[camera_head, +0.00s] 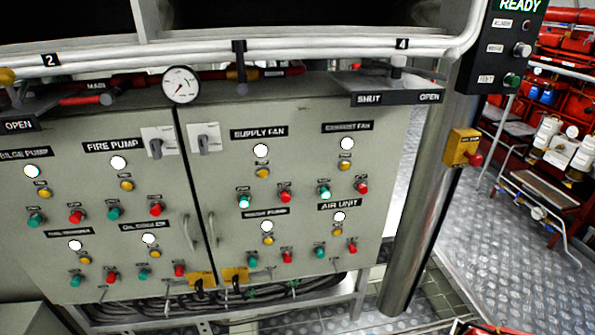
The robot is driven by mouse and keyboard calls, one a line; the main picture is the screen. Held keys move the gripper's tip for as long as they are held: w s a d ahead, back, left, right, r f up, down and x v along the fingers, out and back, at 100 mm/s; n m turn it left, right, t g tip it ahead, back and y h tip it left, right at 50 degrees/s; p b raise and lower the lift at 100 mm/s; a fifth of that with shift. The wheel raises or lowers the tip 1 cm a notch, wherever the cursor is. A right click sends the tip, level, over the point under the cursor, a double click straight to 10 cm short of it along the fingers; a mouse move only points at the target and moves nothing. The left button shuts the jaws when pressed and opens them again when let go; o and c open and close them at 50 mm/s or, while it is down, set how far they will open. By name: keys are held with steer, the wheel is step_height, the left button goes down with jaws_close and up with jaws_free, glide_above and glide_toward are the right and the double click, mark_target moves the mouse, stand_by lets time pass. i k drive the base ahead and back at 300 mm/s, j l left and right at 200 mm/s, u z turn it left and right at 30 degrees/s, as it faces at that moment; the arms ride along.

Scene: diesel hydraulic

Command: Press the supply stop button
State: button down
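The control cabinet (225,235) fills the middle of the head view. On its right door, the "SUPPLY FAN" label (259,132) stands above a lit white lamp (261,150) and a yellow lamp (263,173). Below these are a green button (244,202) at left and the red button (285,196) at right. The small tags above the buttons are too small to read, so I cannot confirm which says stop. Nothing covers the red button. My gripper is not clearly visible in this view.
Similar groups sit close by, including another red button (361,187) under the right-hand fan label. Door handles (211,229), pipes and a gauge (181,85) surround the panel. A steel column (419,210) stands to the right. Metal floor (510,255) lies beyond it.

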mark_target(285, 197)
steer(key=i+j+z, duration=0.1)
steer(key=i+j, duration=0.15)
steer(key=i, duration=0.2)
steer(key=i+j+z, duration=0.1)
steer(key=i+j, duration=0.15)
steer(key=i, duration=0.2)
